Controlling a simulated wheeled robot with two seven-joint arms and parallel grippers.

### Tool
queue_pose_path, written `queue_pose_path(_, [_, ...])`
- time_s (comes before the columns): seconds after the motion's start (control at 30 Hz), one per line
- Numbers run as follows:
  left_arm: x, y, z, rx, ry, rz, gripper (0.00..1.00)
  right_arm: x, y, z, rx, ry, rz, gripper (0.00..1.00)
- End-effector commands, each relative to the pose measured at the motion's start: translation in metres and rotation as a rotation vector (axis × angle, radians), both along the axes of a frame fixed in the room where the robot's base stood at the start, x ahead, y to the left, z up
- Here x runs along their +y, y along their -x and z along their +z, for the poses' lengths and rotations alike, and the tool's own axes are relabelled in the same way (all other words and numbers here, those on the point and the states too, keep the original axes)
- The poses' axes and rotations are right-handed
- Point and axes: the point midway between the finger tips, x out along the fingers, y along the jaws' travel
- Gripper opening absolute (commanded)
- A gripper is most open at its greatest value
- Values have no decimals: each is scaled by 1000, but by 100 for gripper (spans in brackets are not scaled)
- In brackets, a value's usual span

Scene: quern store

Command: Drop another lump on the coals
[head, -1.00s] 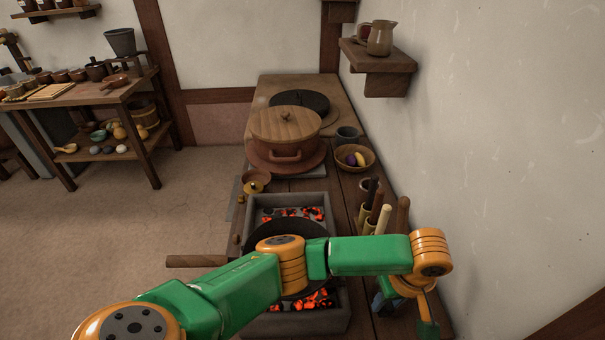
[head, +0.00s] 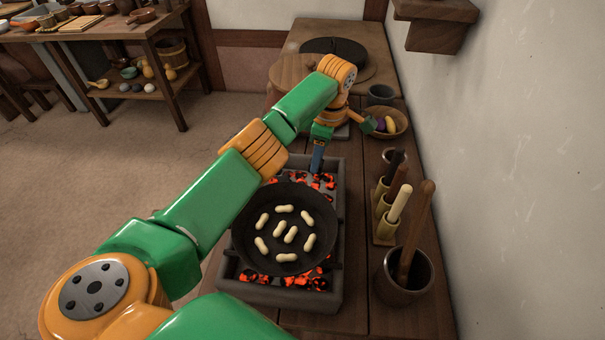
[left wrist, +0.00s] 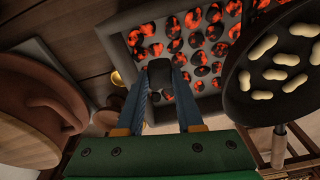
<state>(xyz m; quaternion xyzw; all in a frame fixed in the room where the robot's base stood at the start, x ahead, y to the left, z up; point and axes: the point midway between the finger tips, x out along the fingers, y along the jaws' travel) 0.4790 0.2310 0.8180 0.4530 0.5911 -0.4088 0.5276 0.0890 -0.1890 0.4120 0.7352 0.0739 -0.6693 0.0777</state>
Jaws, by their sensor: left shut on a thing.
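My left gripper (head: 317,160) is over the far end of the stone brazier (head: 228,288), beyond the pan. In the left wrist view my left gripper (left wrist: 161,80) is shut on a dark lump (left wrist: 160,72), held between its fingertips. Glowing red and black coals (left wrist: 200,45) lie spread in the brazier beyond the lump. In the head view coals (head: 318,281) also show around the pan. How high the lump is above the coals is hard to tell. My right gripper is not in view.
A black pan (head: 262,220) with several peanuts sits on the brazier, covering its middle. A brown pot (head: 405,290) with a wooden handle, and a holder with tools (head: 385,230), stand to the right. A bowl (head: 400,122) and lidded pot (head: 285,72) stand behind.

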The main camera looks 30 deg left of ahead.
Motion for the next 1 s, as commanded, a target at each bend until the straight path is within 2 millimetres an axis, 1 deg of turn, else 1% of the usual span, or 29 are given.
queue_pose_path(0.03, [0, 1, -12, 3, -2, -1, 0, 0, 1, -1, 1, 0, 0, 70])
queue_pose_path(0.17, [0, 1, -37, 3, -1, -2, 0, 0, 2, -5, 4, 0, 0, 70])
queue_pose_path(0.23, [0, 1, -54, 3, -2, -2, 0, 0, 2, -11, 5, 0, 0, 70])
queue_pose_path(0.3, [-1, 0, -65, 1, -1, -3, 0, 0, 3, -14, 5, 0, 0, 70])
queue_pose_path(0.37, [0, 0, -68, 1, -1, -4, 0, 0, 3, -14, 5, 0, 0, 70])
queue_pose_path(0.57, [0, 0, -66, -1, -1, -4, 0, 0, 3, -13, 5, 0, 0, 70])
queue_pose_path(0.77, [0, 0, -72, -1, -1, -4, 0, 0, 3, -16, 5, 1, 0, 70])
queue_pose_path(0.8, [0, 0, -71, -2, -2, -4, 46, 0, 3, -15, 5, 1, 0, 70])
queue_pose_path(0.87, [0, 0, -71, -1, -1, -4, 63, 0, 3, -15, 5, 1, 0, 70])
queue_pose_path(0.9, [0, 0, -71, -1, -1, -4, 66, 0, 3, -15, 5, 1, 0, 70])
queue_pose_path(1.0, [0, 0, -71, -1, -1, -4, 66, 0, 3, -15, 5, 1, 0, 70])
